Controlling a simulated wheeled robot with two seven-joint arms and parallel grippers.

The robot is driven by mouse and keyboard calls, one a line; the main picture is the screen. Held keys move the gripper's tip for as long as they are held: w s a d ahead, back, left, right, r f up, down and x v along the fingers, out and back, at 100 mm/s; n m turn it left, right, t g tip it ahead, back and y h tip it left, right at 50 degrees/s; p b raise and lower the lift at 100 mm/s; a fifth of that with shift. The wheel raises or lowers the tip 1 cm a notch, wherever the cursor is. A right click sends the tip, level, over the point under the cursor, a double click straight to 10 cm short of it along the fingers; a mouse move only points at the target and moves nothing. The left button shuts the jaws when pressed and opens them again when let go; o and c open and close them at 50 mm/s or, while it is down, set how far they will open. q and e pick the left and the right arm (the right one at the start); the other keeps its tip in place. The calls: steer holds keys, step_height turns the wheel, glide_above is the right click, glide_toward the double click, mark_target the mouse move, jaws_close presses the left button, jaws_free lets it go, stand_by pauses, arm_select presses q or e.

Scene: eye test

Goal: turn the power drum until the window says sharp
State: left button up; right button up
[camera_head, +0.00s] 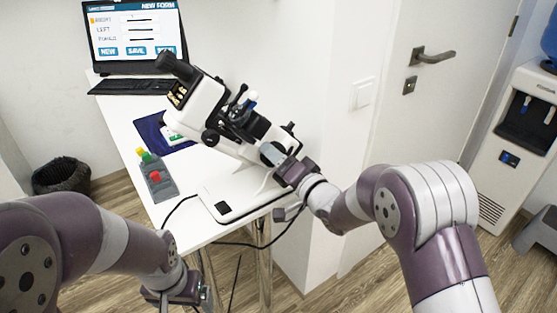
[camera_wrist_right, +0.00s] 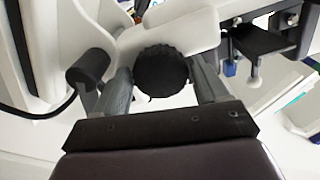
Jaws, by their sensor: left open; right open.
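The white lensmeter (camera_head: 205,107) stands tilted on its base on the white table. The power drum, seemingly the black ribbed knob (camera_wrist_right: 160,70) in the right wrist view, is on its side. My right gripper (camera_head: 273,154) is at that side of the lensmeter, open, with one finger on each side of the knob; I cannot tell whether they touch it. In the head view the gripper hides the knob. A small window (camera_head: 178,94) shows near the eyepiece; its writing is too small to read. My left gripper (camera_head: 204,297) is open and empty, low in front of the table.
A grey tray with red, yellow and green pieces (camera_head: 160,183) and a blue mat (camera_head: 153,127) lie left of the lensmeter. A monitor (camera_head: 136,35) and keyboard (camera_head: 133,86) are behind. A black cable hangs off the table. A wall and door (camera_head: 430,110) are close on the right.

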steer(key=c, duration=0.8)
steer(key=shift+n, duration=0.3)
steer(key=n+b, duration=0.2)
steer(key=n, duration=0.2)
steer(key=shift+f, duration=0.15)
steer(key=n+b, duration=0.1)
steer(key=n, duration=0.3)
steer(key=shift+d+b, duration=0.1)
steer(key=shift+b, duration=0.3)
steer(key=n+b, duration=0.2)
steer(key=n, duration=0.2)
steer(key=shift+b, duration=0.3)
steer(key=shift+n+b, duration=1.1)
steer(key=shift+n, duration=0.9)
